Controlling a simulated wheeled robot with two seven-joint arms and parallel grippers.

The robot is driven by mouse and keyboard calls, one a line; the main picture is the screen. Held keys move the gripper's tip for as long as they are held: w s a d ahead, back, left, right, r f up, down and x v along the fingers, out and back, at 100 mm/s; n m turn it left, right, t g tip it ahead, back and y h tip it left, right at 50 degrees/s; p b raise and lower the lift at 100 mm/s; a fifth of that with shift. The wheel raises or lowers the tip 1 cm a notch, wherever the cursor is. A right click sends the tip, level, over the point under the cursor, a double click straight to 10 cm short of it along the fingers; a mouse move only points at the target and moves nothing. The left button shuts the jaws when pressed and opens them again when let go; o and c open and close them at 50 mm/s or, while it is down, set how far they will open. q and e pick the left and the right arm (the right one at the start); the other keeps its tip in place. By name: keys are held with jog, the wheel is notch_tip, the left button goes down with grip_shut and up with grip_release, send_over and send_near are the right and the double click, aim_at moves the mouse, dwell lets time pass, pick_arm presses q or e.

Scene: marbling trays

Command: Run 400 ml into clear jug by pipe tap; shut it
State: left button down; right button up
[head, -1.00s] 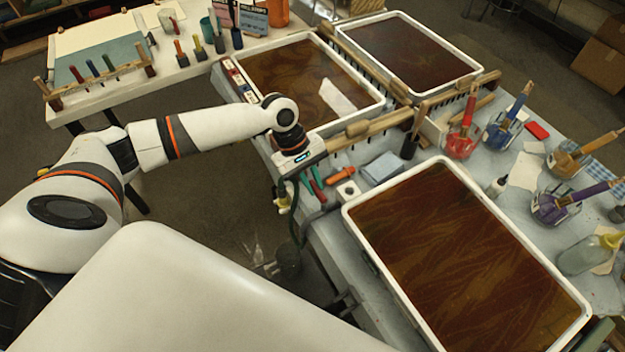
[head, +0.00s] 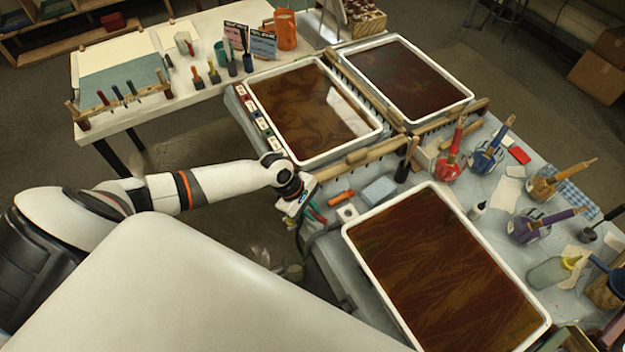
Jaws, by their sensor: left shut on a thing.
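My left gripper (head: 293,208) is at the near left edge of the tray table, pointing down. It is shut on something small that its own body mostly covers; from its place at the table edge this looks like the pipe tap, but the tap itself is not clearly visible. A faint, see-through shape, apparently the clear jug (head: 263,257), stands low beneath the gripper, apart from it. Its water level and markings cannot be read, and no stream can be made out. My right gripper is not in view.
The near tray (head: 347,236) and back-left tray (head: 380,128) hold brown liquid. Open floor (head: 215,220) lies left of the table.

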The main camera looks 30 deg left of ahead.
pick_arm(q)
jog(key=c, duration=1.4)
grip_release()
jog(key=shift+o, duration=0.2)
jog(key=b+v, duration=0.1)
jog(key=v, duration=1.1)
jog(key=shift+s, duration=0.1)
